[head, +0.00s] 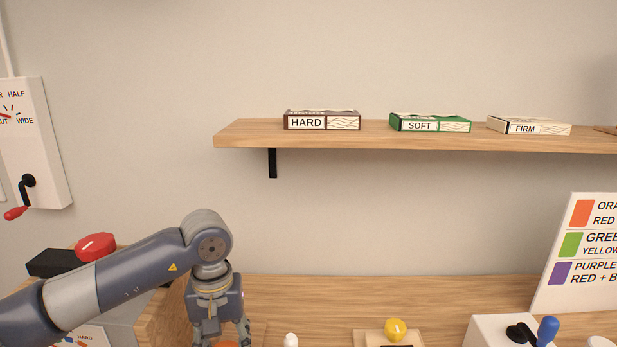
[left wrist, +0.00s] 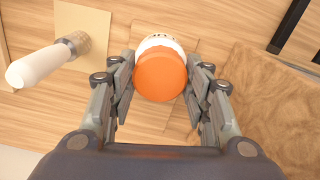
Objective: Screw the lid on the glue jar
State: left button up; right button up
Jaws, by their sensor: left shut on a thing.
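My left gripper (head: 220,335) reaches down to the desk at the bottom of the head view. In the left wrist view the gripper (left wrist: 160,75) has its fingers on both sides of the round orange lid (left wrist: 160,76) and is shut on it. The white glue jar (left wrist: 161,41) with dark print shows just beyond the lid, mostly hidden by it. I cannot tell whether the lid is seated on the jar or held above it. In the head view only a sliver of orange shows between the fingers. My right gripper is in neither view.
A white-handled tool (left wrist: 40,63) lies left of the jar by a tan card (left wrist: 88,28). A yellow knob (head: 395,329) and a white box with a blue lever (head: 548,330) stand to the right. A wall shelf (head: 240,134) holding small boxes hangs above.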

pick_arm(q)
jog(key=m, duration=0.1)
jog(key=m+b, duration=0.1)
jog(key=m, duration=0.1)
jog(key=shift+a+f+m, duration=0.1)
jog(key=shift+f+m, duration=0.15)
jog(key=shift+m, duration=0.05)
jog(key=shift+r+m, duration=0.1)
jog(key=shift+m, duration=0.2)
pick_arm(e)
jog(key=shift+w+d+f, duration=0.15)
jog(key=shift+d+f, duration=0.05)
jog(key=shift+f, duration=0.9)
pick_arm(q)
jog(key=o, duration=1.3)
